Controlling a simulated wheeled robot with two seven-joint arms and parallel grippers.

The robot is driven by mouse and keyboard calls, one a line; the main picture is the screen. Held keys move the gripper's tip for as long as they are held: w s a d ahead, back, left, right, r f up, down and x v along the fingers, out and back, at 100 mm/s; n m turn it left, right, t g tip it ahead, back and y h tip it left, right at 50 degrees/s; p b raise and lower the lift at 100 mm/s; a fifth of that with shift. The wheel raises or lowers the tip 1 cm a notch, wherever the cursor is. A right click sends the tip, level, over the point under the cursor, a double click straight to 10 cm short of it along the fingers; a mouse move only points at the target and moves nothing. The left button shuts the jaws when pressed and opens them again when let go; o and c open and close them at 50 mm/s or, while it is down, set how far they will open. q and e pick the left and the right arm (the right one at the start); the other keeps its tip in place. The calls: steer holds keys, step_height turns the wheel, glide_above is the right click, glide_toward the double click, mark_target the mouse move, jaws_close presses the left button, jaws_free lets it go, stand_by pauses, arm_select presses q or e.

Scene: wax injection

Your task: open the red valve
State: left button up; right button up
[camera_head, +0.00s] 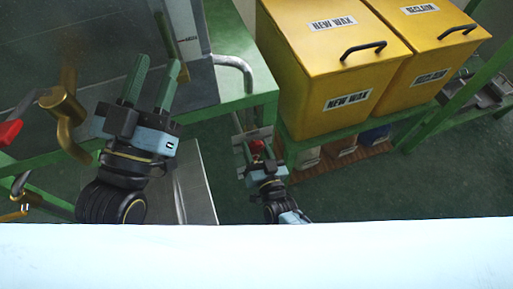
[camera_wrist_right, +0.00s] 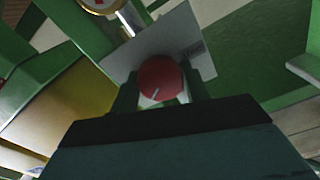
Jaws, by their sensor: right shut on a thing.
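A round red valve knob (camera_wrist_right: 160,78) with a pale mark on its face sits between the two fingers of my right gripper (camera_wrist_right: 161,88) in the right wrist view. That gripper is shut on it. In the head view the right gripper (camera_head: 258,155) is low beside the green frame, with a bit of the red knob (camera_head: 257,146) showing at its fingers. A pale plate (camera_wrist_right: 187,42) is behind the knob. My left gripper (camera_head: 154,80) is open and empty, its green fingers apart and pointing up the picture.
A brass pipe (camera_head: 66,110) and a red handle (camera_head: 10,132) are left of my left gripper. Yellow bins (camera_head: 330,75) marked NEW WAX and RECLAIM stand on a green frame at the right. A grey pipe (camera_head: 238,65) bends down near the green table edge. Open floor lies at lower right.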

steer(key=m, duration=0.3)
steer(key=shift+m, duration=0.3)
arm_select(q)
steer(key=shift+s+r+t+h+b, duration=0.4)
steer(key=shift+r+t, duration=0.2)
steer(key=shift+r, duration=0.25)
arm_select(e)
steer(key=shift+m, duration=1.4)
arm_select(q)
steer(key=shift+f, duration=0.1)
arm_select(e)
steer(key=o, duration=1)
steer(key=shift+s, duration=0.1)
